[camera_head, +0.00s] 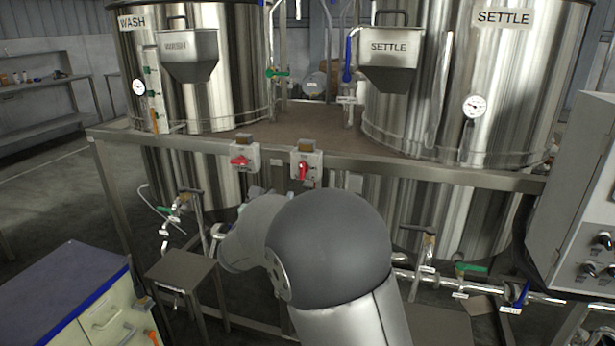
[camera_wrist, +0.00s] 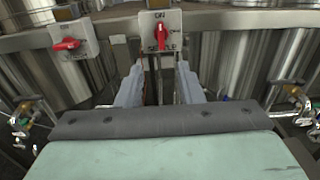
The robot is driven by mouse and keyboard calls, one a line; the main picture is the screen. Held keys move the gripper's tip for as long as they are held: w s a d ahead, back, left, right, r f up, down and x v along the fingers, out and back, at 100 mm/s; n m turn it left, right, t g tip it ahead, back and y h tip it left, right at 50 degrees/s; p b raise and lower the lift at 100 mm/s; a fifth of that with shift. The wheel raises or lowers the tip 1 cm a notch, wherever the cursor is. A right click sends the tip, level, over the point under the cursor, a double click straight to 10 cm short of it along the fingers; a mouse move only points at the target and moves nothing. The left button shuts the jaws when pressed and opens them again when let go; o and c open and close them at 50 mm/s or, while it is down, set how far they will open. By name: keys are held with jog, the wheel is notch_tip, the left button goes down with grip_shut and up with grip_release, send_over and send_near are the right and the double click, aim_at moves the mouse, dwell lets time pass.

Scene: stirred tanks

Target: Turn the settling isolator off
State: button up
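The settling isolator (camera_head: 306,166) is a pale box with a red rotary handle on the front rail, right of a similar box. In the wrist view the settling isolator (camera_wrist: 173,21) is straight ahead, with "ON" above the handle and a partly covered "SETTLE" label below. Its red handle (camera_wrist: 160,38) stands upright, pointing at "ON". My gripper (camera_wrist: 159,76) is open, its two pale fingers apart and empty. The fingertips are just below the isolator, with no visible contact with the handle. In the head view my arm hides most of the gripper.
A second isolator (camera_head: 241,160) with its red handle lying sideways is close to the left; it also shows in the wrist view (camera_wrist: 75,42). The metal rail (camera_head: 420,172) runs behind both. Steel wash (camera_head: 235,60) and settle (camera_head: 500,80) tanks stand behind. Pipes and valves run below.

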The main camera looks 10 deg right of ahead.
aim_at(301, 170)
jog(key=p+x, duration=0.1)
jog(key=x, duration=1.5)
jog(key=shift+w+d+r, duration=0.1)
jog(key=shift+w+d, duration=0.05)
jog(key=shift+w, duration=0.15)
grip_shut()
